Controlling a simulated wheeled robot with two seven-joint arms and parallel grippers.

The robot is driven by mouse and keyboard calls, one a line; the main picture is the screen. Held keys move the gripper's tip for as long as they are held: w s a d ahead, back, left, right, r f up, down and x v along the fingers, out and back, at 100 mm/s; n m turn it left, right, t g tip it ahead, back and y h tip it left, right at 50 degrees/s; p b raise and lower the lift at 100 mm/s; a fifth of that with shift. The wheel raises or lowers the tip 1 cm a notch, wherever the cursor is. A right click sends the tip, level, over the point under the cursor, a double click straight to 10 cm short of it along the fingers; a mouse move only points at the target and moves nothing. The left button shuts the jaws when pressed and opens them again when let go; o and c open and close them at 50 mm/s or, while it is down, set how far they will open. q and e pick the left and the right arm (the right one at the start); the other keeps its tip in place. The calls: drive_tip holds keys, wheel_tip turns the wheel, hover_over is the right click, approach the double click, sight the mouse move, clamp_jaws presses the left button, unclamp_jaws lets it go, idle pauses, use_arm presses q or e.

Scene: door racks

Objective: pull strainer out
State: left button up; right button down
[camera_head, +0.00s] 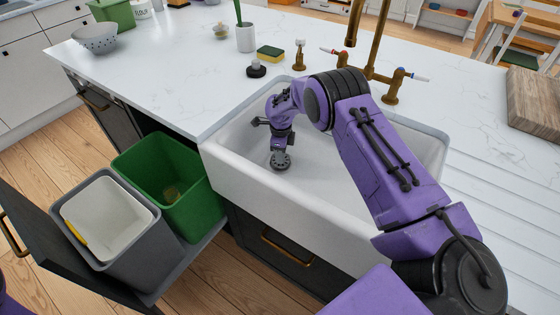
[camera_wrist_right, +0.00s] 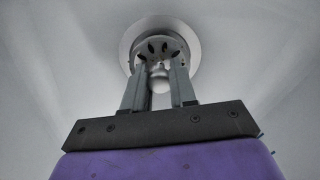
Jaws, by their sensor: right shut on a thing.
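The strainer (camera_wrist_right: 160,48) is a round grey metal basket with dark holes and a small knob. In the wrist view it sits within the pale drain ring (camera_wrist_right: 190,30) of the sink floor. In the head view the strainer (camera_head: 281,161) shows as a dark disc directly below my right gripper (camera_head: 281,149). My right gripper (camera_wrist_right: 158,74) points down, with its two fingers closed around the strainer's knob. I cannot tell whether the strainer is seated or slightly raised. My left gripper is out of view.
The white sink (camera_head: 330,175) has walls close around my right arm. A brass faucet (camera_head: 375,50) stands behind it. A sponge (camera_head: 270,53) and a dark stopper-like item (camera_head: 256,69) lie on the counter. An open drawer holds a green bin (camera_head: 175,185) and a grey bin (camera_head: 105,220).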

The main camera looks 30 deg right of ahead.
drive_tip(key=shift+r+p, duration=1.25)
drive_tip(key=shift+r, duration=0.4)
